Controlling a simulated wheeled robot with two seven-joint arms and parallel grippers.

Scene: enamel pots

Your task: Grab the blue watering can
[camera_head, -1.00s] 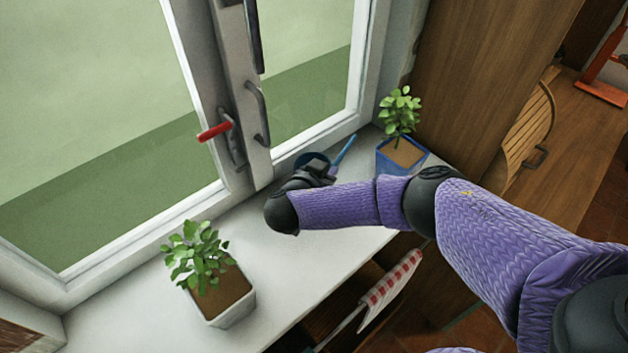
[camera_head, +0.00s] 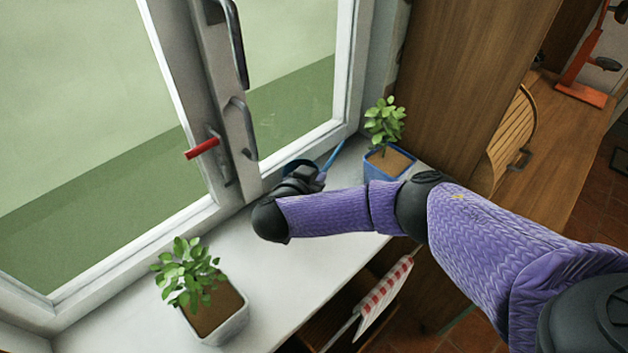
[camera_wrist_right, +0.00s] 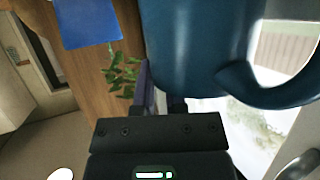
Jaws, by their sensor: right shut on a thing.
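The blue watering can (camera_head: 333,156) is at the far end of the white windowsill, mostly hidden behind my right gripper (camera_head: 312,177). Its spout and part of its rim show beyond the gripper. In the right wrist view the can (camera_wrist_right: 196,45) is large and close, with a curved part sweeping to the right. My right gripper (camera_wrist_right: 162,97) is shut on it there; the exact contact is partly hidden. I cannot tell whether the can still touches the sill. My left gripper is not in view.
A blue pot with a plant (camera_head: 388,167) stands just right of the can. A white pot with a plant (camera_head: 222,320) stands at the near left of the sill (camera_head: 290,285). A wooden cabinet (camera_head: 465,75) bounds the right.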

